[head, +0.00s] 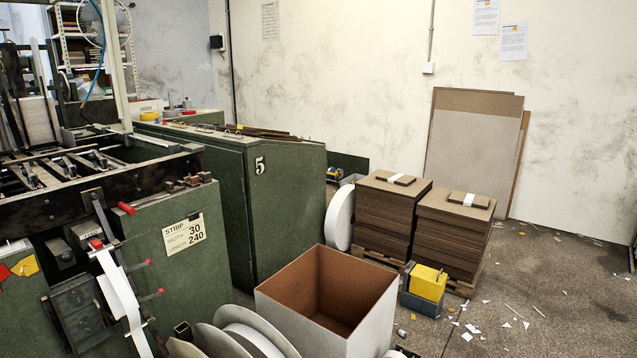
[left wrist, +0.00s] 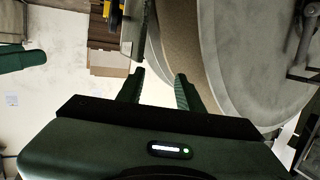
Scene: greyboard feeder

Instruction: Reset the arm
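My left gripper (left wrist: 159,80) shows in the left wrist view. Its two dark green fingers stand apart with nothing between them. A large pale grey reel (left wrist: 222,50) with a brown wound layer fills the upper right of that view, just beyond the fingers. I cannot tell whether the right finger touches it. Neither arm can be made out in the head view. A dark green shape (left wrist: 18,58) at the left edge of the wrist view cannot be identified. My right gripper is not in view.
In the head view a green machine (head: 175,260) and green cabinet (head: 240,190) stand at left. An open box (head: 370,315) and pale reels (head: 250,335) are in front. Brown board stacks (head: 385,220) stand on pallets. The floor (head: 570,290) at right is mostly clear, with scraps.

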